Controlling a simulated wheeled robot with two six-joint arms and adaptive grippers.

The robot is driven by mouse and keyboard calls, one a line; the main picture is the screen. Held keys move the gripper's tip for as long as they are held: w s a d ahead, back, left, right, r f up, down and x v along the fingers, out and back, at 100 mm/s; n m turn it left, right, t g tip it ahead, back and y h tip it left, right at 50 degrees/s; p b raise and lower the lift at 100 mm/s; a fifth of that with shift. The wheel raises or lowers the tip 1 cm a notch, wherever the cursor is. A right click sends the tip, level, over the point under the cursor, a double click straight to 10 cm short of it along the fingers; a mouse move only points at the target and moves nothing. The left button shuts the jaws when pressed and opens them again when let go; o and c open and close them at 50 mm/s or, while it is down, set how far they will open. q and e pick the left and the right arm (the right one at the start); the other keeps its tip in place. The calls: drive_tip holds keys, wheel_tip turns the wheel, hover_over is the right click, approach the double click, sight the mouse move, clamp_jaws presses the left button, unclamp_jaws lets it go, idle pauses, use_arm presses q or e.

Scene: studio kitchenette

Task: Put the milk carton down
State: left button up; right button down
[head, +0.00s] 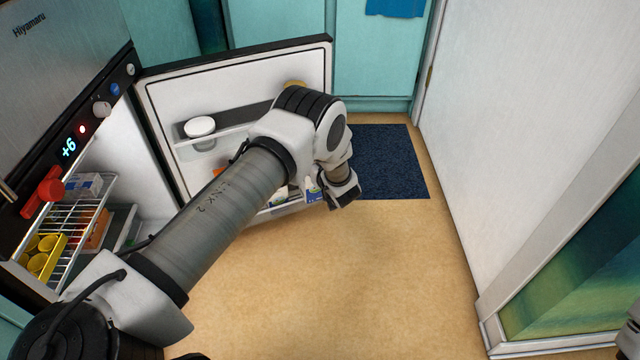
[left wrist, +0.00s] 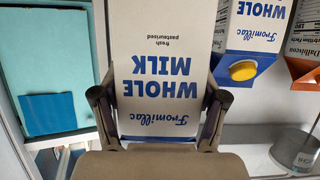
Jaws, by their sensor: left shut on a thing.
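The milk carton (left wrist: 160,50), white with blue "Whole Milk" lettering that reads upside down, fills the middle of the left wrist view. My left gripper (left wrist: 160,98) is shut on it, with one dark finger on each side. In the head view my left gripper (head: 340,190) is at the lower part of the open fridge door. A small white and blue carton part (head: 313,188) shows just left of it; I cannot tell whether it is the held carton. The held carton's base is not clearly visible.
The open fridge door (head: 160,105) holds a white-lidded jar (head: 199,127). Another milk carton with a yellow cap (left wrist: 243,70), an orange-trimmed carton (left wrist: 303,70) and a tin (left wrist: 296,150) are near the held one. A dark blue mat (head: 385,160) lies on clear floor.

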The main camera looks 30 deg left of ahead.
use_arm(q)
drive_tip(key=w+a+f+b, duration=0.3)
drive_tip(key=a+f+b, duration=0.1)
drive_tip(key=f+b, duration=0.2)
drive_tip(key=shift+a+f+b, duration=0.15)
drive_tip(key=shift+f+b, duration=0.15)
drive_tip(key=shift+f, duration=0.05)
drive_tip(key=shift+w+f, duration=0.1)
drive_tip(key=o, duration=1.8)
drive_tip(key=shift+f, duration=0.1)
